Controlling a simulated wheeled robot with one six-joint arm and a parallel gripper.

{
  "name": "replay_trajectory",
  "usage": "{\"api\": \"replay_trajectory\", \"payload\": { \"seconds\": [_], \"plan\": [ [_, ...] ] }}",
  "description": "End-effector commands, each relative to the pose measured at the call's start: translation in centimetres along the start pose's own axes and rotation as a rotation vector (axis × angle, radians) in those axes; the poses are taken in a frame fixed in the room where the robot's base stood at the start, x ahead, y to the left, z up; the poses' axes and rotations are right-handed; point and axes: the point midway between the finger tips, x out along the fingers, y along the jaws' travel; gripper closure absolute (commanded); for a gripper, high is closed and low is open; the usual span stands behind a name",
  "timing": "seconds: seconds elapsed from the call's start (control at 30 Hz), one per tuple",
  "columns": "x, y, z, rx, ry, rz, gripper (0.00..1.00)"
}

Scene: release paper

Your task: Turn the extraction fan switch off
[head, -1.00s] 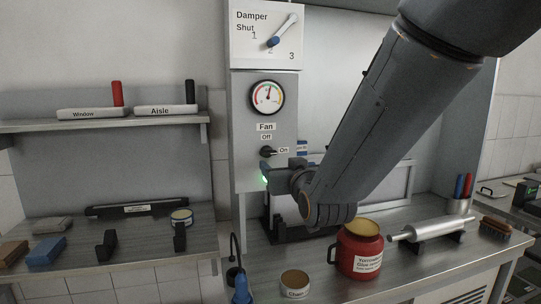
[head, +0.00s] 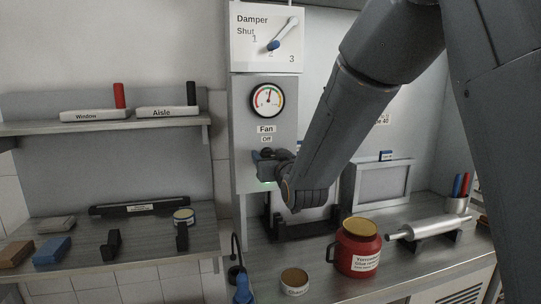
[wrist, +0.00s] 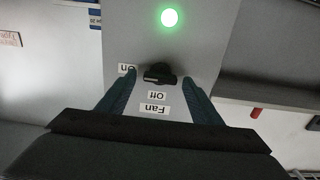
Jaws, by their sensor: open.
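The fan switch (wrist: 158,73) is a black rotary knob on the grey panel. In the wrist view, which sees the panel upside down, its handle lies sideways, towards the "On" label (wrist: 127,68). The "Off" label (wrist: 157,96) and "Fan" label (wrist: 152,109) are nearby. A green lamp (wrist: 169,17) glows on the panel. My gripper (wrist: 160,84) is open, with one finger on each side of the knob; I cannot tell whether they touch it. In the head view my gripper (head: 262,160) covers most of the switch and the "On" label; "Off" (head: 266,139) shows above.
A damper lever (head: 283,35) and a dial gauge (head: 268,99) are higher on the panel. Below on the bench stand a red glue pot (head: 357,250), a round tin (head: 295,282) and a metal roller (head: 430,230). Shelves with tools (head: 140,209) are at left.

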Motion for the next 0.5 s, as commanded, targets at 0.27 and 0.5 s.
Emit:
{"api": "replay_trajectory", "payload": {
  "seconds": [0.27,0.5],
  "plan": [
    [-0.02,0.01,0.00,0.000,0.000,0.000,0.61],
    [-0.03,0.00,0.00,-0.002,0.000,0.000,0.82]
  ]
}}
